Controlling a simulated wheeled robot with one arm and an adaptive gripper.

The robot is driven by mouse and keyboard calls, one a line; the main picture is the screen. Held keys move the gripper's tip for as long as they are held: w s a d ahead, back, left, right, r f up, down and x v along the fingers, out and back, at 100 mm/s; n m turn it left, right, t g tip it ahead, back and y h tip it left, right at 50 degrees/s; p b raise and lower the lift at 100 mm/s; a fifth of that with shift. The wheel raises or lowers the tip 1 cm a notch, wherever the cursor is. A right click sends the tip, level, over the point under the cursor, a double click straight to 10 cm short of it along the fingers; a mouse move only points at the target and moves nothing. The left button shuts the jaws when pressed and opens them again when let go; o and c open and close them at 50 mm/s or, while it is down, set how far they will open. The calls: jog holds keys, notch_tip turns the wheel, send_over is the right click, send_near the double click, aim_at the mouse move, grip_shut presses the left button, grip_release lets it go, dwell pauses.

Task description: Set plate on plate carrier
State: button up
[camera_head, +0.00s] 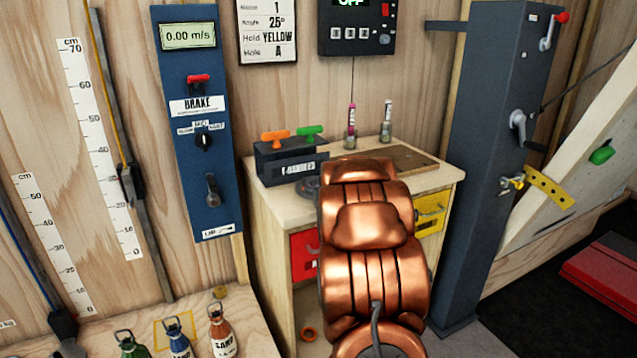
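My copper arm fills the middle of the head view and reaches over the small wooden desk (448,176). My gripper is hidden behind the arm, so its fingers and anything in them do not show. A dark rounded edge (308,187) shows on the desk just left of the arm; I cannot tell whether it is a plate or part of my gripper. I cannot clearly identify a plate or a plate carrier. A yellow perforated bar (549,187) sticks out from the dark blue column (482,150) at the right.
On the desk are a dark labelled block (283,160) with orange and green pieces, two small tubes and a brown board (405,158). Several labelled bottles (222,332) stand at lower left. A blue brake panel (197,120) is on the wall. A red pad (605,270) lies right.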

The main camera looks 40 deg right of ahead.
dwell(0.3)
jog(key=v, duration=0.9)
jog(key=shift+s+a, duration=0.1)
jog(key=shift+s, duration=0.1)
jog(key=shift+s+f+b, duration=0.1)
jog(key=shift+s+b, duration=0.1)
jog(key=shift+b, duration=0.5)
jog(key=shift+b+v, duration=1.1)
jog(key=shift+v, duration=0.05)
